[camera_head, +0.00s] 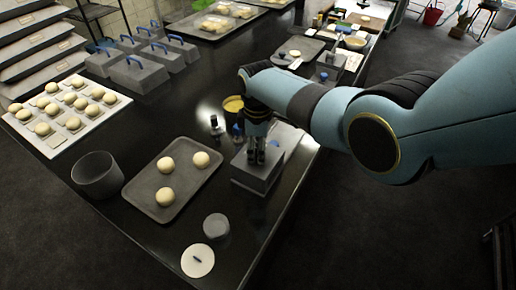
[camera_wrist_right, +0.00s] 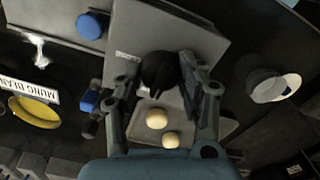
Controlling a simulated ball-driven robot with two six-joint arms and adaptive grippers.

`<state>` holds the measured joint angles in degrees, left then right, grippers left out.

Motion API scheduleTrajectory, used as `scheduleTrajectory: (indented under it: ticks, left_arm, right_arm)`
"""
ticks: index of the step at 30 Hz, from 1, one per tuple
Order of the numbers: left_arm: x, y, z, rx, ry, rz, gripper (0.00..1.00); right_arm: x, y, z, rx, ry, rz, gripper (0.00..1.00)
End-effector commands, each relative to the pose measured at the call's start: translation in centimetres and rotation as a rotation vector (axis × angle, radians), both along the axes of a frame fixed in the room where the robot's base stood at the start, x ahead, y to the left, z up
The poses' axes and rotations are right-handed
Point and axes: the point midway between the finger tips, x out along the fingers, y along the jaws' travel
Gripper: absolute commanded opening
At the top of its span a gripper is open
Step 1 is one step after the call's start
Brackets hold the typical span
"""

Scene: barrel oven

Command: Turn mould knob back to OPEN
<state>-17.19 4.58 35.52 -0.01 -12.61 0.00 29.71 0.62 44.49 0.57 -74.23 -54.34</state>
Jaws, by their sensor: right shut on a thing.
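The mould is a grey box (camera_head: 256,184) on the dark table, right of the dough tray. My right gripper (camera_head: 257,158) points down onto its top. In the right wrist view, the black knob (camera_wrist_right: 160,70) sits between the two fingers of my right gripper (camera_wrist_right: 162,92), which is shut on it. The grey box surface (camera_wrist_right: 212,48) shows behind, with a small pale label (camera_wrist_right: 126,57) whose text is too small to read. Fingers hide the knob's sides, so its pointing direction cannot be told. My left gripper is not in view.
A grey tray (camera_head: 187,197) with three dough balls lies left of the mould. A dark bowl (camera_head: 97,175), a grey cylinder (camera_head: 215,225) and a white disc (camera_head: 197,260) stand nearby. A yellow-filled bowl (camera_head: 233,104) and small blue-topped item (camera_head: 237,129) are close behind.

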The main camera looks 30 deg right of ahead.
Motion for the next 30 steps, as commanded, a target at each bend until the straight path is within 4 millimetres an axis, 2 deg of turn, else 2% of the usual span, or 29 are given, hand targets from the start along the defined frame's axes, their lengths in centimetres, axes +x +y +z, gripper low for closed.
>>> scheduleTrajectory:
  ticks: [2, 3, 8, 16, 20, 23, 30]
  left_arm:
    - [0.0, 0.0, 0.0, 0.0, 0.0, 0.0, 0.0]
    - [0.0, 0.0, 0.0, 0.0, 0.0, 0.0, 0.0]
    - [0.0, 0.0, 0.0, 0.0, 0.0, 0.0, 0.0]
    - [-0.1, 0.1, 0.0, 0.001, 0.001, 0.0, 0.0]
    - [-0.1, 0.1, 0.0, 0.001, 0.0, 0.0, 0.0]
    - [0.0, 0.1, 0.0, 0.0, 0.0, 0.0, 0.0]
    - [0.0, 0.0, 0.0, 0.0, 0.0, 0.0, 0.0]
  right_arm:
    - [0.0, 0.1, 0.0, 0.002, -0.001, 0.001, 0.07]
    - [0.0, 0.1, 0.0, 0.002, -0.001, 0.001, 0.44]
    - [0.0, 0.1, 0.0, 0.001, -0.001, 0.0, 0.63]
    - [0.0, 0.0, 0.1, 0.0, 0.0, -0.001, 0.63]
    - [0.1, 0.0, 0.9, 0.0, -0.002, -0.001, 0.63]
    - [0.1, 0.0, 2.3, 0.0, -0.004, -0.001, 0.63]
    - [0.2, 0.0, 7.7, 0.0, -0.005, 0.0, 0.63]
